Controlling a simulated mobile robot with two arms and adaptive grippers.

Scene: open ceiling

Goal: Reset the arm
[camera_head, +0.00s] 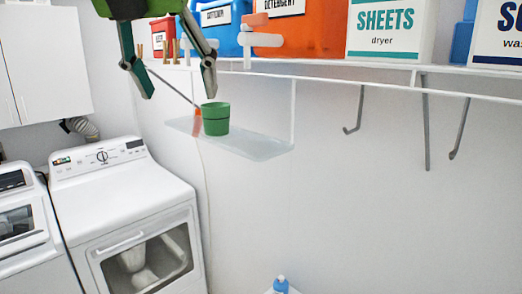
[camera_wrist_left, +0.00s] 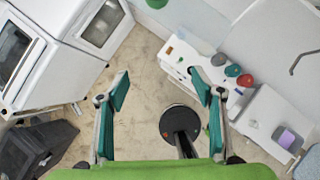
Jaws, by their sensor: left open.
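My left gripper (camera_head: 178,88) hangs in from the top left of the head view, fingers pointing down and spread apart, with nothing between them. It is up near the wall shelf, in front of the wall and above the washing machines. In the left wrist view the same gripper (camera_wrist_left: 159,85) is open and empty, its fingers apart over the floor far below. My right gripper is in neither view.
A green cup (camera_head: 215,119) stands on a small translucent shelf (camera_head: 262,149) just below the gripper. A wire shelf (camera_head: 330,81) holds detergent and dryer-sheet boxes. White machines (camera_head: 124,206) stand lower left. A white counter (camera_wrist_left: 182,60) holds small coloured items.

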